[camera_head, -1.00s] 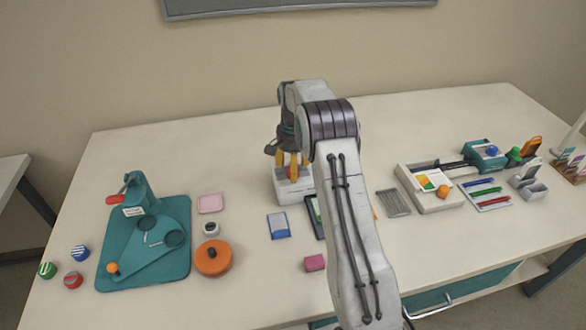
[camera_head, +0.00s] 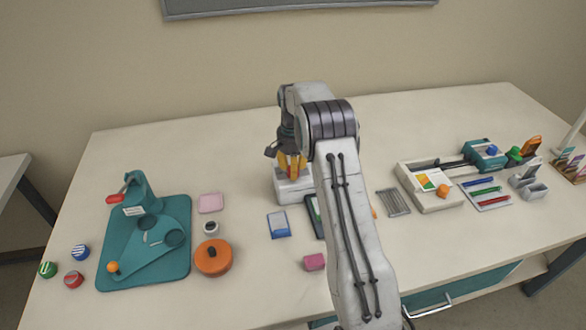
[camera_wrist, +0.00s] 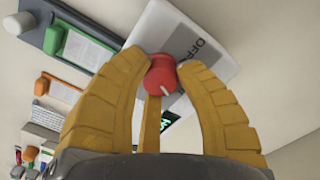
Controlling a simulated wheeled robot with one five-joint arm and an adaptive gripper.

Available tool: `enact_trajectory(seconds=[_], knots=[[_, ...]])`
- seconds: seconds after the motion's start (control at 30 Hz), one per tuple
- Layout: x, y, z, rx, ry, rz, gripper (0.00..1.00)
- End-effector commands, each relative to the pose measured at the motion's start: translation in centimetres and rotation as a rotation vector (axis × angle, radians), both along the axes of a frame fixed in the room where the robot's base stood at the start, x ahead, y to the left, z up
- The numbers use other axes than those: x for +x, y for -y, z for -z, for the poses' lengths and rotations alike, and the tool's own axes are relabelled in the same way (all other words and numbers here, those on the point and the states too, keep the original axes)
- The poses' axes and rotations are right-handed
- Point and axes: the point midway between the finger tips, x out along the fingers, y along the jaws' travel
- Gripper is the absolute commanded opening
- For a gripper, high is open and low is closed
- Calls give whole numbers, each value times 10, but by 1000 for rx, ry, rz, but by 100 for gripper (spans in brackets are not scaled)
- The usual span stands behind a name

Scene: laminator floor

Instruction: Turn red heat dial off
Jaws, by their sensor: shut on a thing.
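The red heat dial (camera_wrist: 161,75) is a round knob with a white pointer mark, on top of the white laminator (camera_wrist: 165,25). In the wrist view a grey panel beside it carries partly hidden lettering that reads "OFF". My gripper (camera_wrist: 163,66) has its yellow fingers closed around the knob, touching it on both sides. The white pointer line slants toward the lower right in that view. In the head view my gripper (camera_head: 291,168) points down onto the laminator (camera_head: 292,190), with the dial mostly hidden between the fingers. A lit green display shows partly behind a finger in the wrist view.
A teal button-press board (camera_head: 180,262) and an orange round tin (camera_head: 213,258) stand at the left. A blue-and-white pack (camera_head: 278,225) lies in front of the laminator. A paper trimmer (camera_head: 430,200) stands to the right. The table behind the laminator is clear.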

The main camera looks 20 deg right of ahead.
Motion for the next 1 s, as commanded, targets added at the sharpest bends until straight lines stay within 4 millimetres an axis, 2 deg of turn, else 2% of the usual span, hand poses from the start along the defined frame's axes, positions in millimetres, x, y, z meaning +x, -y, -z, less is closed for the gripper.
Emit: enact_trajectory(seconds=[0.03,0.17,0.57,0.77,1.0], knots=[[0,0,0,0,0,0,12],[0,0,0,1,-1,0,0],[0,0,1,1,-2,-43,0],[0,0,2,1,-3,-163,0],[-1,0,2,2,-4,-382,0]])
